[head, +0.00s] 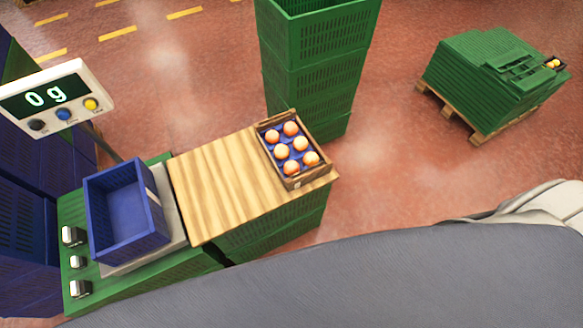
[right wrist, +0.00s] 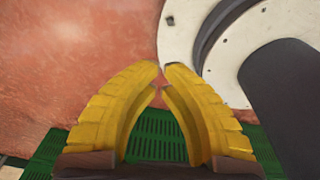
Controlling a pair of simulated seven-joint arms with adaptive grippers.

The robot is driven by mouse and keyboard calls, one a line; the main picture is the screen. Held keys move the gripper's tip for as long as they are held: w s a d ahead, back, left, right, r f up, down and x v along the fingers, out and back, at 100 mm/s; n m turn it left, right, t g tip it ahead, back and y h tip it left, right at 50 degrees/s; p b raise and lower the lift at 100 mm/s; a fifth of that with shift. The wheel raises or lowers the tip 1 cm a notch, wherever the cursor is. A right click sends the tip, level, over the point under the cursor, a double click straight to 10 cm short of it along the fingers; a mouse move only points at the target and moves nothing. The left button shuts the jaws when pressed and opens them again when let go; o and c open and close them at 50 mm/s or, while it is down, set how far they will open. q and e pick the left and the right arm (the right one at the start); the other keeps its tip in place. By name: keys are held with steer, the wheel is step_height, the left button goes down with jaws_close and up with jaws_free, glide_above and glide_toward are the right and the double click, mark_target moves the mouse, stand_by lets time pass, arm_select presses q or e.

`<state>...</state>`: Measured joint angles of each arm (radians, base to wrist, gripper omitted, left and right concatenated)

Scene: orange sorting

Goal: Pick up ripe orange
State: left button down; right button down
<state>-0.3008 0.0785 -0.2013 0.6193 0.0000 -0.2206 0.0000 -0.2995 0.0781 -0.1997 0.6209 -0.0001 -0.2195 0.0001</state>
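Several oranges (head: 290,128) sit in a small brown box (head: 268,153) with a blue liner, on the right end of the wooden board (head: 215,188) in the head view. They look alike in colour, pale to reddish orange; I cannot tell their ripeness apart. My right gripper (right wrist: 161,68) shows in the right wrist view with yellow curved fingers. Its tips nearly meet, and nothing is between them. It is over the floor and a green crate (right wrist: 155,135), with no orange in that view. My left gripper is in neither view.
An empty blue crate (head: 125,212) stands on the scale left of the board. A tall green crate stack (head: 315,75) rises behind the box. Folded green crates (head: 485,72) lie on a pallet at right. The board's middle is clear.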

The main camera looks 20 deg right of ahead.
steer(key=c, duration=1.9)
jaws_free()
steer(key=shift+s, duration=0.15)
steer(key=shift+c, duration=0.2)
steer(key=o, duration=1.2)
steer(key=shift+d, duration=0.15)
